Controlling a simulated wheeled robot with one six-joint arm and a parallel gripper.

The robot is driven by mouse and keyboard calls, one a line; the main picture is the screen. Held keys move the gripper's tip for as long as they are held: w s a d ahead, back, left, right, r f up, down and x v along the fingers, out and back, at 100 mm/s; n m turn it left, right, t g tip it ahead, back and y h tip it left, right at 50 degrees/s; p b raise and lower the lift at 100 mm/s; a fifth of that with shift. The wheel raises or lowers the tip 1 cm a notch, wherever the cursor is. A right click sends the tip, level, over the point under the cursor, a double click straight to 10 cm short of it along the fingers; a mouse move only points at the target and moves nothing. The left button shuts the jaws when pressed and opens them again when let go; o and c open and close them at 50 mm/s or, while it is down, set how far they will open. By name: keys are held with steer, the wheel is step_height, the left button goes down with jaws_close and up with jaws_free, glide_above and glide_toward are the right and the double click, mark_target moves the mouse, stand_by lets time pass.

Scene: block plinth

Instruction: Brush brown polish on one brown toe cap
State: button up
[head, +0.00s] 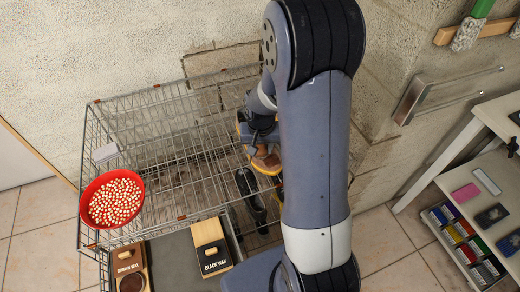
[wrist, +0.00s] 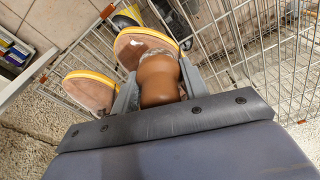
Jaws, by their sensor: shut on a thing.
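My gripper (wrist: 157,85) is shut on a brown, rounded brush (wrist: 160,80) in the wrist view. Greyish bristles at its far end lie at or against a brown toe cap with a yellow rim (wrist: 140,42); whether they touch is unclear. A pale spot shows on that cap. A second brown toe cap with a yellow rim (wrist: 88,90) is to its left. In the head view my gripper (head: 258,132) is over the brown shoes (head: 266,160), partly hidden by my arm. The brown wax box (head: 128,260) stands at the rack's front, with a round brown patch below its label.
A black shoe (head: 248,186) lies beside the brown ones on the wire rack (head: 170,125). A black wax box (head: 210,248) stands at the front. A red bowl of pale balls (head: 112,200) and a white card (head: 104,153) are left. A shelf (head: 500,195) is right.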

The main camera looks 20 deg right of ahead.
steer(key=shift+r+p, duration=1.15)
steer(key=shift+r, duration=0.75)
